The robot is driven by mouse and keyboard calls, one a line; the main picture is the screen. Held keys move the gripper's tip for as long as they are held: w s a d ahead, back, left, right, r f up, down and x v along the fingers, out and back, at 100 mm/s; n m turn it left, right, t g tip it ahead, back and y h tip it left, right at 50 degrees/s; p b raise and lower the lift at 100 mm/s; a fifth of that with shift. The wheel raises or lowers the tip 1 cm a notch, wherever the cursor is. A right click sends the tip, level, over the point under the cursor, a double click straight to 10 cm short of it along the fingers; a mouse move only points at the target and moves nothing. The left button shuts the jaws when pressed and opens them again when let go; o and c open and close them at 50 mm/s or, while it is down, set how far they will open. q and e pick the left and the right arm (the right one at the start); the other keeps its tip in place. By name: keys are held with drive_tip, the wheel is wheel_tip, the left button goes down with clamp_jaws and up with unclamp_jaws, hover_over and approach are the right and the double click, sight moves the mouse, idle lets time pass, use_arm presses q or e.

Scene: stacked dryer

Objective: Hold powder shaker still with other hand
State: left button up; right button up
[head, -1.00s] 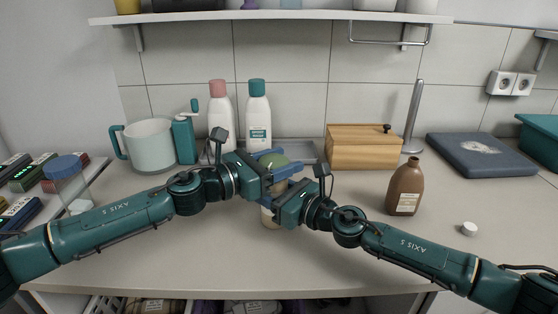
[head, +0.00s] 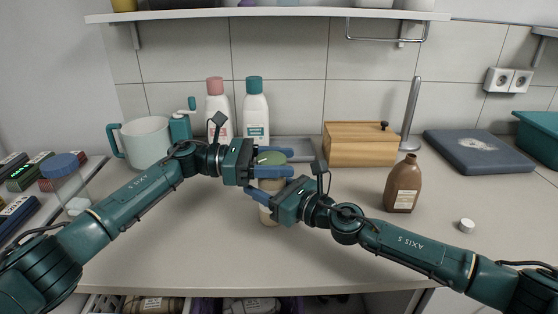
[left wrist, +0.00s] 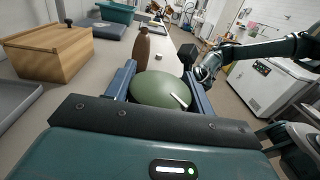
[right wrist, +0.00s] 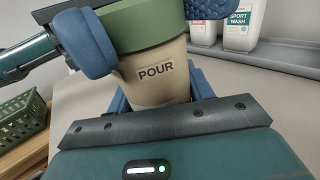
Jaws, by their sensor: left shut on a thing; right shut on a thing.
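The powder shaker has a cream body (head: 268,214) and a green lid (head: 272,158), and stands upright on the counter. In the right wrist view its body (right wrist: 158,86) reads "POUR". My left gripper (head: 290,162) is shut on the green lid, with a blue finger on each side. In the left wrist view the lid (left wrist: 166,90) sits between the fingers and has a small white mark. My right gripper (head: 258,192) is shut on the body below the lid. Its fingers are partly hidden in the head view.
A brown bottle (head: 403,184) and a small white cap (head: 466,226) stand to the right. Behind are a wooden box (head: 358,150), a white bottle with a teal cap (head: 256,118), one with a pink cap (head: 216,104) and a mug (head: 146,142). The front counter is clear.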

drive_tip(key=shift+s+a, duration=0.1)
idle(0.3)
use_arm(q)
drive_tip(key=o, duration=1)
drive_tip(key=shift+a, duration=0.15)
drive_tip(key=a, duration=0.7)
drive_tip(key=w+a, duration=0.1)
drive_tip(key=a, duration=0.3)
drive_tip(key=shift+a, duration=0.35)
use_arm(e)
drive_tip(key=o, duration=0.9)
drive_tip(key=shift+c, duration=0.2)
drive_tip(key=o, duration=0.8)
